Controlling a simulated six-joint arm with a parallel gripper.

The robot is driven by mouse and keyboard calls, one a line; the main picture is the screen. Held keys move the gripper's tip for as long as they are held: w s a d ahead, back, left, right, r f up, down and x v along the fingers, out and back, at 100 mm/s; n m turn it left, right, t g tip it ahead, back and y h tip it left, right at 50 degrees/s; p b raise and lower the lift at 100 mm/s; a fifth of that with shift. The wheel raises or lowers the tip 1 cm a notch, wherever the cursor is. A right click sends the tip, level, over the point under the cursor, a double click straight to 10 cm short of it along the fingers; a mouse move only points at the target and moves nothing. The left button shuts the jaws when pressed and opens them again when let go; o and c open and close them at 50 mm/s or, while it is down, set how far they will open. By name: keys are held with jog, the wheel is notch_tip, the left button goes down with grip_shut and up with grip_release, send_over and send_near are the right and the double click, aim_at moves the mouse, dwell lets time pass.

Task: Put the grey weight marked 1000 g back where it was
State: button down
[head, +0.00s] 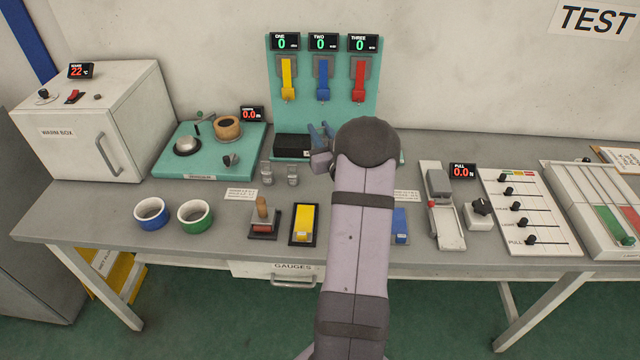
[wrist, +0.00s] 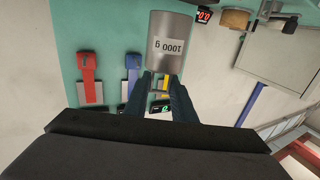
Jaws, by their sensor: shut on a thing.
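The grey cylindrical weight marked 1000 g (wrist: 171,40) shows at the top centre of the wrist view, its label upside down in that turned picture. My gripper (wrist: 166,82) is shut on it at the end nearest the camera, with a dark blue finger on each side. The weight stands in front of the teal board in that view. In the head view my gripper (head: 322,134) is in front of the board's lower part. I cannot clearly make out the weight there, and my arm covers much of that area.
The teal board (head: 308,112) carries yellow, blue and red switches. A black block (head: 292,146) sits at its foot. Two small metal weights (head: 278,173) stand left of my arm, near the teal scale (head: 168,160). Bare grey table (head: 215,250) lies at the front left.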

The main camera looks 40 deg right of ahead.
jog(key=shift+w+f+p, duration=0.1)
jog(key=shift+f+p, duration=1.35)
jog(key=shift+f, duration=3.3)
jog(key=shift+f+b, duration=0.3)
jog(key=shift+b, duration=0.05)
jog(key=shift+s+a+f+b, duration=0.15)
jog(key=shift+s+f+b, duration=0.05)
jog(key=shift+f+b, duration=0.2)
jog(key=c, duration=1.5)
grip_release()
jog(key=shift+s+a+f, duration=0.1)
jog(key=shift+s+f, duration=0.05)
jog(key=shift+f, duration=0.25)
jog(key=shift+r, duration=0.15)
jog(key=shift+r+p, duration=0.45)
jog(key=shift+p, duration=0.35)
jog(key=b+v, duration=0.1)
jog(key=v, duration=0.2)
jog(key=b+v, duration=0.1)
jog(key=v, duration=0.3)
jog(key=b+v, duration=0.1)
jog(key=v, duration=0.3)
jog(key=shift+s+r+b, duration=0.25)
jog(key=shift+b, duration=0.1)
